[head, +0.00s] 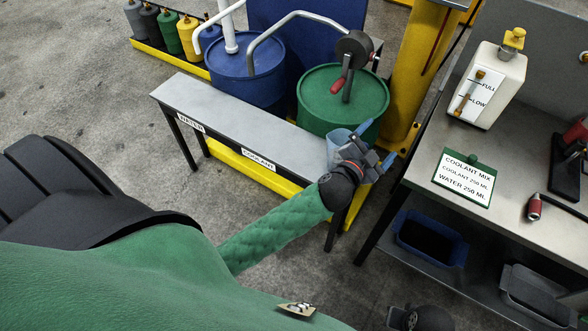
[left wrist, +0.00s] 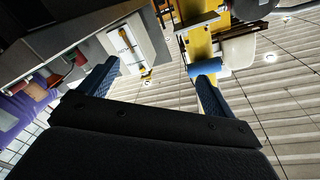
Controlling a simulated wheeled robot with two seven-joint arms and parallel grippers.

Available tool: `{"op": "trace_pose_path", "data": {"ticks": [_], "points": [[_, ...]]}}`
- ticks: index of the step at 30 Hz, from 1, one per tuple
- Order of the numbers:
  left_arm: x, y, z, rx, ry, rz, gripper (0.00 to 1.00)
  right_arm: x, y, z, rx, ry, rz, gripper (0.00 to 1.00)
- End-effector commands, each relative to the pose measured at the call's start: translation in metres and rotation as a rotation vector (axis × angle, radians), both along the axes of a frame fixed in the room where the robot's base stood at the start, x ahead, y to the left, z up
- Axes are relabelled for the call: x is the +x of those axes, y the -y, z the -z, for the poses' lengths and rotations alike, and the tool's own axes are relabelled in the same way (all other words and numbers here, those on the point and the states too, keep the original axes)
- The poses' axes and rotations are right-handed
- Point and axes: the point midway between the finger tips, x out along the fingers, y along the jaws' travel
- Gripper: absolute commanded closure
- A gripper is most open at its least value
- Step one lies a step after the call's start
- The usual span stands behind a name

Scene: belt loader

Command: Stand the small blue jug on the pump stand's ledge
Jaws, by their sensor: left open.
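The small blue jug (head: 338,143), pale and translucent, shows at the right end of the pump stand's grey ledge (head: 235,115), in front of the green drum. It looks upright. My left gripper (head: 378,150) is open just right of the jug and partly covers it. I cannot tell whether they touch. The open left fingers (left wrist: 156,70) also show in the left wrist view, with no jug clearly between them. Part of my right gripper (head: 402,318) shows at the bottom edge, its jaws unclear.
A blue drum (head: 245,82) and green drum (head: 325,105) with a crank pump stand behind the ledge. A yellow post (head: 415,70) is beside them. The right-hand bench holds a white tank (head: 490,90), a coolant-mix sign (head: 463,180) and a red-handled tool (head: 534,207).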

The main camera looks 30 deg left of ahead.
Motion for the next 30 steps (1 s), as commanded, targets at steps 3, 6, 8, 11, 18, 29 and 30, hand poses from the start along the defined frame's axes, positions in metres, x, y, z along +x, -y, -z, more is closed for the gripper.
{"op": "trace_pose_path", "data": {"ticks": [3,6,8,11,18,29,30], "points": [[-0.031,-0.030,0.061,-0.088,-0.268,-0.138,0.10,0.000,0.000,0.000,0.000,0.000,0.000,0.72],[-0.070,-0.050,0.111,-0.145,-0.502,-0.232,0.10,0.000,0.000,0.000,0.000,0.000,0.000,0.72],[-0.098,-0.058,0.140,-0.175,-0.648,-0.280,0.10,0.000,0.000,0.000,0.000,0.000,0.000,0.72],[-0.153,-0.067,0.182,-0.220,-0.891,-0.339,0.10,0.000,0.000,0.000,0.000,0.000,0.000,0.72],[-0.275,-0.068,0.234,-0.282,-1.353,-0.385,0.10,0.000,0.000,0.000,0.000,0.000,0.000,0.72],[-0.314,-0.066,0.240,-0.295,-1.499,-0.380,0.10,0.000,0.000,0.000,0.000,0.000,0.000,0.72],[-0.314,-0.066,0.240,-0.295,-1.499,-0.380,0.10,0.000,0.000,0.000,0.000,0.000,0.000,0.72]]}}
